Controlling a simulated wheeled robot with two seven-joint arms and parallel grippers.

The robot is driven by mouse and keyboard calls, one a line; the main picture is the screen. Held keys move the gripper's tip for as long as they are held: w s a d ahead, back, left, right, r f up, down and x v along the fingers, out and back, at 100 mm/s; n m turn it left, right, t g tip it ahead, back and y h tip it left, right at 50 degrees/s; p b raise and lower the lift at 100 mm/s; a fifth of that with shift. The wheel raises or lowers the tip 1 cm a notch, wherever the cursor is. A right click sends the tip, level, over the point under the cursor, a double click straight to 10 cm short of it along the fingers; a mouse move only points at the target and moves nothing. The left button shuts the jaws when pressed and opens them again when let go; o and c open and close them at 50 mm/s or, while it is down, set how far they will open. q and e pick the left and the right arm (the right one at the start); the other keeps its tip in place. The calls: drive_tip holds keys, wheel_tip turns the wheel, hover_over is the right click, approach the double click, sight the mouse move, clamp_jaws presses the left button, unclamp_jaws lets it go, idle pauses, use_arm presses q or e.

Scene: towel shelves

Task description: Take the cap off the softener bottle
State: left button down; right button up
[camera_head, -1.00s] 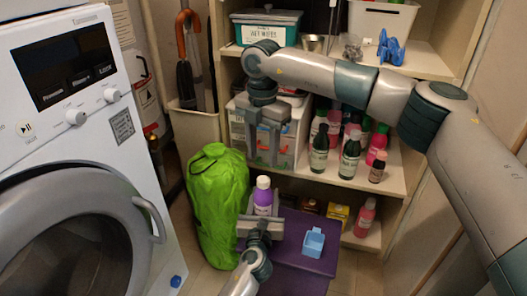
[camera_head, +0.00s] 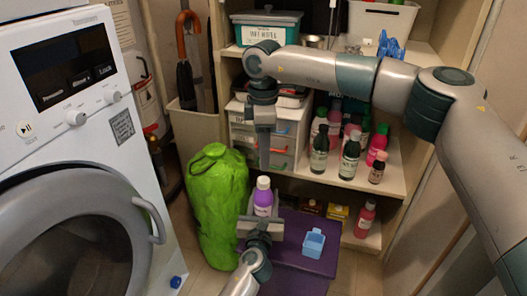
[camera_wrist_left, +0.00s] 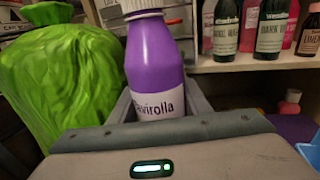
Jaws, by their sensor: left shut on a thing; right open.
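The purple softener bottle (camera_head: 263,200) stands upright at the purple stool's left edge, with its white cap (camera_head: 263,182) on top. In the left wrist view the bottle (camera_wrist_left: 153,65) fills the middle, and the cap (camera_wrist_left: 141,6) is cut off by the top edge. My left gripper (camera_head: 260,222) is shut on the bottle's lower body, its fingers on both sides. My right gripper (camera_head: 264,160) hangs pointing down just above the cap, apart from it. It is seen nearly edge-on, so its finger gap is hard to see; it is open and empty.
A green bag (camera_head: 217,195) stands close on the left. Shelves (camera_head: 345,181) with several bottles are behind. The washing machine (camera_head: 75,150) fills the left side.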

sight(263, 180)
drive_tip(key=shift+f, duration=4)
clamp_jaws()
drive_tip(key=shift+n, duration=0.3)
